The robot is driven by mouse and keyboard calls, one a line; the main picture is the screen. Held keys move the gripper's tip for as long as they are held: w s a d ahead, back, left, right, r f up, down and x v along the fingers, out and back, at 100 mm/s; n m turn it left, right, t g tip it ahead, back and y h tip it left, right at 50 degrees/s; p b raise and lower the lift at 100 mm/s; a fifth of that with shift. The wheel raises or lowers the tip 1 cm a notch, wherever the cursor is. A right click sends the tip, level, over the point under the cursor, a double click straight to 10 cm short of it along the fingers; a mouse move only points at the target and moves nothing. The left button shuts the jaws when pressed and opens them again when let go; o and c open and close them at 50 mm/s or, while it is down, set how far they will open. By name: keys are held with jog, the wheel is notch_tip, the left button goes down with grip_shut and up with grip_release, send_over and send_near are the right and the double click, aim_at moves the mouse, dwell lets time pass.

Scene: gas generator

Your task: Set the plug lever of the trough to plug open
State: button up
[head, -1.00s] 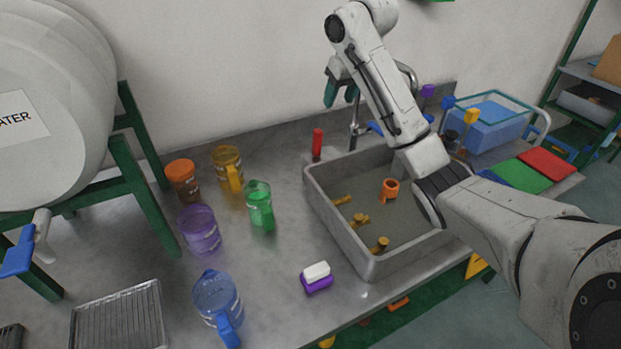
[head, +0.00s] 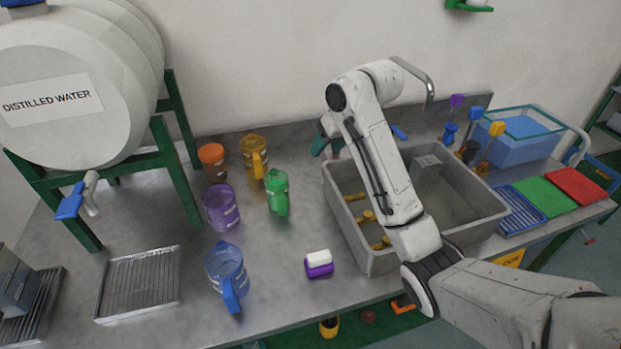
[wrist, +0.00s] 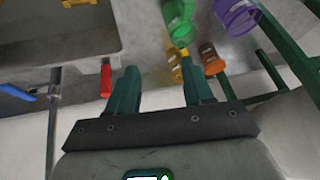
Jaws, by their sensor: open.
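The grey trough (head: 480,190) is sunk in the metal bench in the head view. A corner of it also shows at the upper left of the wrist view (wrist: 75,58). A red upright handle (wrist: 105,78), which looks like the plug lever, stands beside the trough's rim in the wrist view. In the head view I cannot make it out. My gripper (wrist: 158,72) is open and empty, with teal fingers. The red handle is just left of the left finger, not between the fingers. In the head view my gripper (head: 327,143) is behind the trough's back-left corner.
A tap with a blue handle (head: 400,132) is behind the trough. Green (head: 278,192), yellow (head: 254,155), purple (head: 221,207) and blue (head: 227,272) jugs and an orange-lidded jar (head: 212,162) stand left. Several yellow pieces (head: 368,216) lie in the trough.

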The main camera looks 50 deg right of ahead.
jog(key=a+f+y, duration=0.1)
jog(key=a+f, duration=0.3)
jog(key=a, duration=0.3)
jog(key=shift+s+a+f+n, duration=0.15)
jog(key=shift+a+f+n, duration=0.15)
jog(key=shift+a+n, duration=0.1)
jog(key=shift+c, duration=0.4)
